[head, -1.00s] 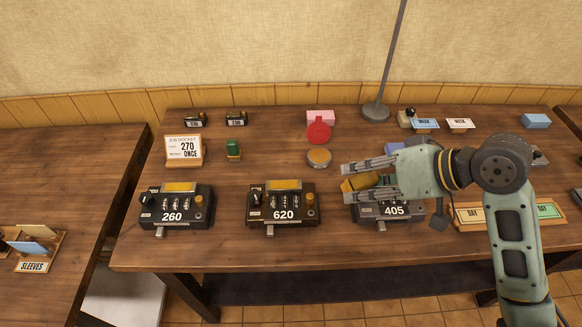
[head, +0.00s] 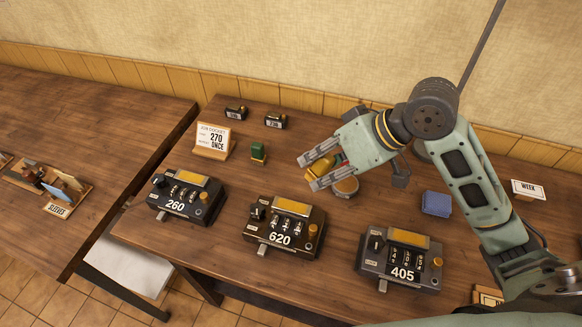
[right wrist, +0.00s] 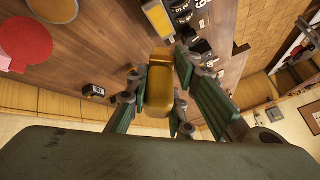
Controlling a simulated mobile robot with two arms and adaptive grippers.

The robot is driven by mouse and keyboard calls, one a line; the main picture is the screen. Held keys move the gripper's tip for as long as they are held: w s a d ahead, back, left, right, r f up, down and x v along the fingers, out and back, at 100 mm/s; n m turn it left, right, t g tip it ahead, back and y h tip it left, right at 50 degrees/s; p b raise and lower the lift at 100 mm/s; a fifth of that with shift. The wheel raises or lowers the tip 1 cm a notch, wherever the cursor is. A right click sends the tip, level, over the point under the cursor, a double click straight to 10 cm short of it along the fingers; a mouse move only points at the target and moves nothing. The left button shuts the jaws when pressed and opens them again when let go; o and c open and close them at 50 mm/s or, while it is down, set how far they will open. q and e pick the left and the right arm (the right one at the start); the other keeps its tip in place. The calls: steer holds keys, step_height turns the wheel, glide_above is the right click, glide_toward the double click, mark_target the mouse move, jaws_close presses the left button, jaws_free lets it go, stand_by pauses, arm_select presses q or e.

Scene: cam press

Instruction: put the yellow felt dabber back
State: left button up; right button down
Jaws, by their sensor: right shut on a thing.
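The yellow felt dabber (head: 322,170) is between the fingers of my right gripper (head: 310,172), which is shut on it. The right wrist view shows the dabber (right wrist: 160,88) as a rounded yellow block between the green fingers. In the head view the gripper is over the table, just left of a round tan-topped tin (head: 346,187). I cannot tell its exact height above the table. A green dabber (head: 258,152) stands left of the gripper, beside the job docket (head: 212,139). My left gripper is not in view.
Machines marked 260 (head: 186,195), 620 (head: 284,226) and 405 (head: 401,258) line the front of the table. A blue block (head: 436,203) lies to the right. The red disc (right wrist: 24,42) shows in the right wrist view. Bare wood lies between the green dabber and machine 620.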

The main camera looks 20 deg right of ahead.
steer(key=w+d+f+n+h+p, duration=0.1)
steer(key=w+d+f+n+h, duration=0.1)
steer(key=w+d+f+h, duration=0.25)
steer(key=shift+y, duration=0.35)
steer(key=w+a+f+p, duration=0.1)
steer(key=w+f, duration=0.1)
steer(key=w, duration=0.1)
steer(key=w+a+f+p, duration=0.1)
steer(key=w+a+f, duration=0.1)
steer(key=w, duration=0.1)
steer(key=w+a+f+p, duration=0.1)
steer(key=w+a+f, duration=0.1)
steer(key=w, duration=0.1)
steer(key=shift+w+a, duration=0.1)
steer(key=shift+w, duration=0.3)
steer(key=shift+w+a+f, duration=0.1)
steer(key=shift+w, duration=0.1)
step_height(320, 180, down, 4)
steer(key=shift+r+p, duration=0.1)
steer(key=shift+p, duration=0.55)
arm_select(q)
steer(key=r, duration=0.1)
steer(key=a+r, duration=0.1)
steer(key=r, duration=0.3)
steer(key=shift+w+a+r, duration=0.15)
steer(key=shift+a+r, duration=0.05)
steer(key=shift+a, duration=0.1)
arm_select(e)
steer(key=shift+f, duration=0.2)
